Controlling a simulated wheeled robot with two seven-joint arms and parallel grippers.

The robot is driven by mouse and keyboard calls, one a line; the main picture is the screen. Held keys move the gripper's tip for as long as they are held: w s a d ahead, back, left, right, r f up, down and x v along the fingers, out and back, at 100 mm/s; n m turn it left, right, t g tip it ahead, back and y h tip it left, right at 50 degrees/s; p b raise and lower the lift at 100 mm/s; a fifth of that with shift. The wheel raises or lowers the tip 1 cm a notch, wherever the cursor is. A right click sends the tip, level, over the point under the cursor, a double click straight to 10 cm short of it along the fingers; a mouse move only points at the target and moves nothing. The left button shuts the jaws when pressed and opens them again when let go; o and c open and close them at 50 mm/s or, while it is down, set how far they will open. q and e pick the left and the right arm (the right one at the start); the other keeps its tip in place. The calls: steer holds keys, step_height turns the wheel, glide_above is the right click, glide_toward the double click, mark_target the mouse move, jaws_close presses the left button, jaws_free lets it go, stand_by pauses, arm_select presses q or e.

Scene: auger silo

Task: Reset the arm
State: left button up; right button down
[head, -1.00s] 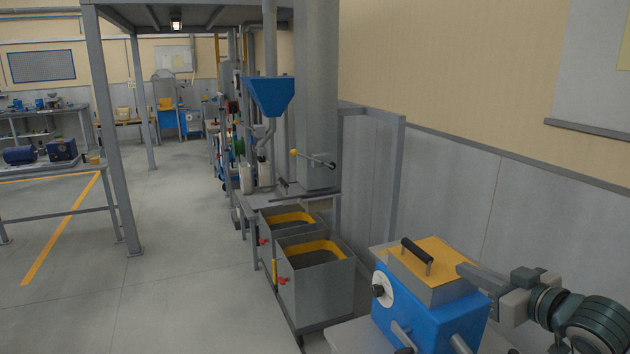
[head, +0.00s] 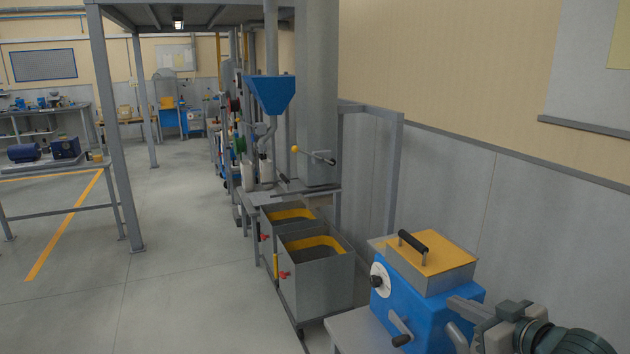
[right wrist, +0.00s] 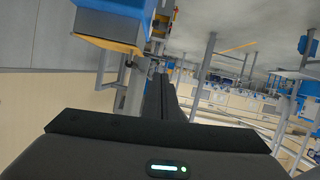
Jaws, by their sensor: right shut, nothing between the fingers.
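My right gripper (head: 455,301) is at the lower right of the head view, beside the right side of a blue machine (head: 415,312). Its fingers are shut and empty. In the right wrist view the dark fingers (right wrist: 157,96) lie together, pointing away from the camera. The machine has a yellow-topped box lid (head: 430,262) with a black handle (head: 413,242), and a white dial on its front. Part of the machine overlaps with my gripper in the picture, and I cannot tell whether they touch. My left gripper is not in view.
Two grey bins (head: 316,285) with yellow inside edges stand left of the machine, below a blue hopper (head: 270,95). A grey wall (head: 520,220) runs along the right. A workbench (head: 55,175) stands far left. The floor (head: 190,300) at the left is open.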

steer(key=s+a+f+g+h, duration=0.1)
steer(key=s+a+f, duration=0.1)
steer(key=s+f, duration=0.35)
steer(key=s+a+f+g+h, duration=0.1)
steer(key=s+a+f, duration=0.15)
steer(key=f, duration=0.65)
steer(key=s+a+f+m+g+h, duration=0.1)
steer(key=s+f+g, duration=0.2)
steer(key=s+f, duration=0.5)
steer(key=s+a+f+m+g+h, duration=0.15)
steer(key=s+f, duration=0.25)
steer(key=s, duration=0.8)
steer(key=s+f+m+g, duration=0.1)
steer(key=s+f+g, duration=0.2)
steer(key=s+f, duration=0.5)
step_height(320, 180, down, 27)
steer(key=s+g+b, duration=0.2)
steer(key=s+d+f, duration=0.3)
steer(key=s+f, duration=1.5)
steer(key=f, duration=0.1)
steer(key=shift+s+d+f+n+g+b, duration=0.15)
steer(key=shift+s+f+n+g+b, duration=0.1)
steer(key=shift+n+g+b, duration=0.15)
